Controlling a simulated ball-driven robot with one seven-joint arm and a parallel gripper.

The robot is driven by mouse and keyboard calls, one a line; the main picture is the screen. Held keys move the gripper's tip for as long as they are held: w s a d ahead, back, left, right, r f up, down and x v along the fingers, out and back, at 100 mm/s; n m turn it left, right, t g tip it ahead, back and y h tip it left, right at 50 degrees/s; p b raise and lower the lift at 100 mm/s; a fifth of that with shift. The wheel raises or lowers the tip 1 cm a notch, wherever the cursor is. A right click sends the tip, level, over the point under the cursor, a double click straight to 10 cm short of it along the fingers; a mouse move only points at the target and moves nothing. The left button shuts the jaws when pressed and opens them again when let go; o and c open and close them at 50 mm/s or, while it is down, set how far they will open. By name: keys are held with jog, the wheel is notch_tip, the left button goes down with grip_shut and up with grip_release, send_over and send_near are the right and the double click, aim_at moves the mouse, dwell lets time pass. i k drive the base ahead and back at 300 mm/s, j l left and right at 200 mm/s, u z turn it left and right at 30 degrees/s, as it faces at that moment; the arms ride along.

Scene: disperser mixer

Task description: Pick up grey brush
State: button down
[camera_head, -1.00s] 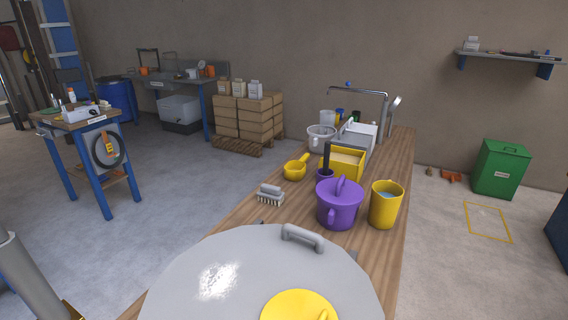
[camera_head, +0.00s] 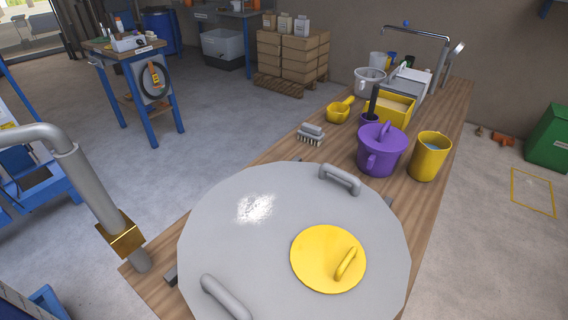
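The grey brush (camera_head: 311,134) lies on the wooden worktop, near its left edge, with its bristles down and its grey handle up. It is just beyond the large round grey lid and left of the purple lidded pot (camera_head: 379,151). Nothing touches it from above, and it is in plain sight. My gripper is not in view.
The large grey lid (camera_head: 225,205) with handles and a yellow hatch (camera_head: 318,262) fills the near worktop. A yellow scoop (camera_head: 337,113), yellow jug (camera_head: 429,158) and yellow box (camera_head: 388,110) stand beyond. A grey bent pipe (camera_head: 92,190) rises at left.

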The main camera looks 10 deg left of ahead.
aim_at(314, 134)
jog(key=i+l, duration=0.8)
jog(key=l, duration=0.15)
jog(key=i+l, duration=0.8)
jog(key=l, duration=0.15)
jog(key=i+l+u, duration=0.3)
jog(key=i+l, duration=0.15)
jog(key=l, duration=0.25)
jog(key=i+l+u, duration=0.15)
jog(key=l, duration=0.25)
jog(key=i+l+u, duration=0.15)
jog(key=l, duration=0.25)
jog(key=i+u, duration=0.1)
jog(key=u, duration=2)
